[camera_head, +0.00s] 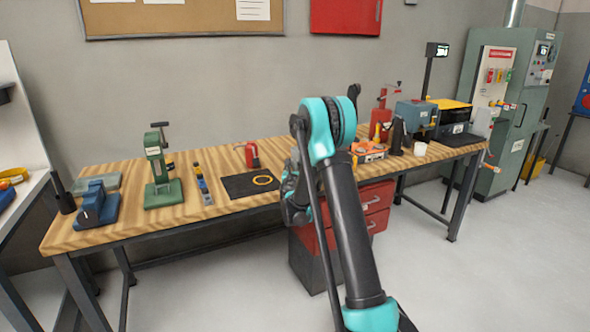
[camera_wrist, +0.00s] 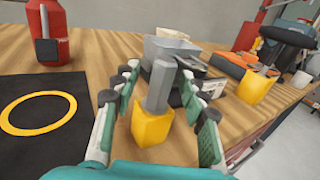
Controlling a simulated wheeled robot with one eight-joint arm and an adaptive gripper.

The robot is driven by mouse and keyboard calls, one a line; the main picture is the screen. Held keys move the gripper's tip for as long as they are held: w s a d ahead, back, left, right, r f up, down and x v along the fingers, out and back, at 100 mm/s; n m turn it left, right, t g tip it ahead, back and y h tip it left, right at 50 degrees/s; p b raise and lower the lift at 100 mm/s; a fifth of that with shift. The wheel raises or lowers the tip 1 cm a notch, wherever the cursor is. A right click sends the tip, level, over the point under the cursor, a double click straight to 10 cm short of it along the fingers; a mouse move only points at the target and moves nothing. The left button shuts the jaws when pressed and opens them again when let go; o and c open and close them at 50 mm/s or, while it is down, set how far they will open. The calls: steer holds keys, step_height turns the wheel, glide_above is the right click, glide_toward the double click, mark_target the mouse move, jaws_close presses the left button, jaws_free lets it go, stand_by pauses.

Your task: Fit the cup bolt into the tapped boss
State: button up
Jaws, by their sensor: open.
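A piece with a grey shank (camera_wrist: 160,85) and a yellow block-like head (camera_wrist: 152,127), which looks like the cup bolt, stands between my fingers in the wrist view, head nearest the camera. My gripper (camera_wrist: 160,88) is open around it, with a finger on each side; I cannot tell whether either touches. In the head view my gripper (camera_head: 293,192) is partly hidden by my arm at the bench's front edge. A grey block-like fixture (camera_wrist: 172,48) lies just beyond the piece. I cannot make out the tapped boss for certain.
A black mat (camera_wrist: 20,150) with a yellow ring (camera_wrist: 70,108) lies left on the wooden bench (camera_head: 120,235). A red object (camera_wrist: 48,30) stands behind it. Another yellow piece (camera_wrist: 257,87) and an orange device (camera_wrist: 240,62) are to the right. Red drawers (camera_head: 375,195) are below.

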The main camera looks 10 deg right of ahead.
steer(key=shift+c, duration=0.2)
jaws_close()
